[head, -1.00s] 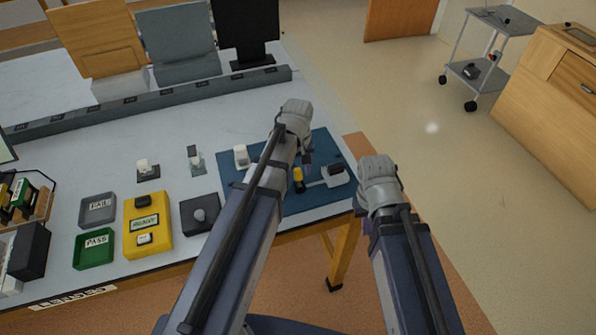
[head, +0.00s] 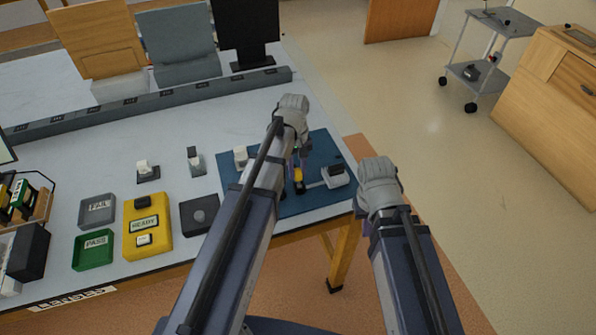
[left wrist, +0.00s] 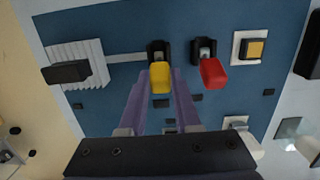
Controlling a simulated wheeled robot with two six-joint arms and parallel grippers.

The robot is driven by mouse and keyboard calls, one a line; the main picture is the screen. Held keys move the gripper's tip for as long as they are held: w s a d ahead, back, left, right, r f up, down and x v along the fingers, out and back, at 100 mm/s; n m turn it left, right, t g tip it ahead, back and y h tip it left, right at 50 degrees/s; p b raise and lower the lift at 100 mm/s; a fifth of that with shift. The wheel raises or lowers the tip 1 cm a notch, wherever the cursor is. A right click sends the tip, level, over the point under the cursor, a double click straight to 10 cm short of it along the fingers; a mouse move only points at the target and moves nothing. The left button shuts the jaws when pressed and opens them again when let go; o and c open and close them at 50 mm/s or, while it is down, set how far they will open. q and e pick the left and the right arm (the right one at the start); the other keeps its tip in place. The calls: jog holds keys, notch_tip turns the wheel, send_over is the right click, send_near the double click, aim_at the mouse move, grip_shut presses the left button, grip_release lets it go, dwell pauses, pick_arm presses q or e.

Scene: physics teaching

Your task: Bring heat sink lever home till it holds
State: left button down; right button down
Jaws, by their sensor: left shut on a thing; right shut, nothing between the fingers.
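The yellow-handled lever (left wrist: 160,78) stands on a blue board (left wrist: 112,22); its yellow also shows in the head view (head: 299,187). A pale bar runs from its dark bracket to the white finned heat sink (left wrist: 75,62), which carries a black block. My left gripper (left wrist: 161,72) is shut on the yellow handle, with one purple finger on each side. A red-handled lever (left wrist: 212,73) stands just right of it, apart from the fingers. My right gripper (head: 366,222) is shut and empty, off the table's right edge; its fingers are mostly hidden.
A white-framed yellow button (left wrist: 255,49) sits beyond the red lever. Left of the board are a dark box with a round knob (head: 199,215), a yellow READY box (head: 165,245), a FAIL tray (head: 82,213) and a PASS tray (head: 78,262). Open floor lies right of the table.

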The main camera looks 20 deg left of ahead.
dwell(0.3)
pick_arm(q)
jog(key=c, duration=0.6)
grip_release()
jog(key=shift+w, duration=0.1)
jog(key=r+p, duration=0.7)
jog(key=p, duration=0.1)
jog(key=shift+w+a+r, duration=0.35)
jog(key=shift+w+r, duration=0.05)
jog(key=shift+f, duration=0.1)
